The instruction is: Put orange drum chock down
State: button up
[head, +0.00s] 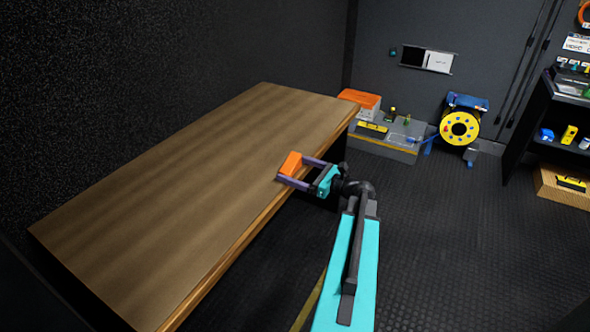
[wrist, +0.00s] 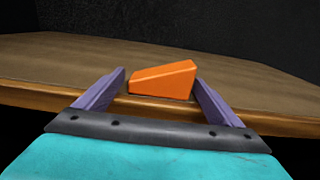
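The orange drum chock (head: 290,163) is a small wedge. In the wrist view the chock (wrist: 162,79) sits between the tips of my two purple fingers, its tall end at the right. In the head view the chock is over the right edge of the wooden bench (head: 180,190). I cannot tell whether its underside touches the bench top.
The bench top is bare. Past its far end, a grey case (head: 385,148) with small items and an orange box (head: 360,99) stand on the floor. A yellow cable reel (head: 459,128) is beside them. A dark shelf (head: 565,100) is at the right. Dark floor lies open between.

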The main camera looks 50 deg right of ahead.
jog(key=shift+r, duration=0.15)
jog(key=v, duration=1.2)
jog(key=shift+b, duration=0.45)
jog(key=shift+c, duration=0.5)
